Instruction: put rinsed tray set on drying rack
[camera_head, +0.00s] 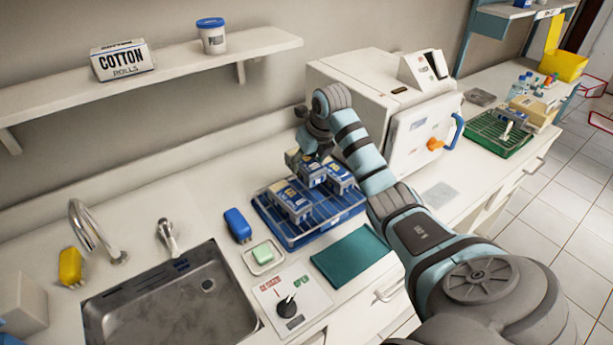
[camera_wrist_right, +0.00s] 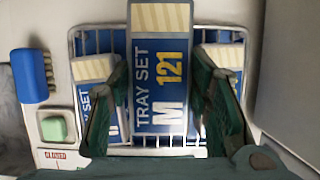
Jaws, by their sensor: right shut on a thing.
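The drying rack (camera_head: 284,233) is a wire rack on a blue tray on the counter, right of the sink. Two tray sets stand on it: a left one (camera_head: 290,203) and a right one (camera_head: 341,176). My right gripper (camera_wrist_right: 163,100) is shut on a tray set (camera_wrist_right: 160,75) labelled "TRAY SET M 121". In the head view this held tray set (camera_head: 311,173) is at the back of the rack, between the other two. I cannot tell whether it touches the rack. The rack's wires (camera_wrist_right: 85,45) show behind it in the wrist view. My left gripper is not in view.
The sink (camera_head: 170,300) is further left. A teal cloth (camera_head: 350,254) lies in front. A white autoclave (camera_head: 390,90) stands close behind right. A shelf (camera_head: 190,58) hangs above.

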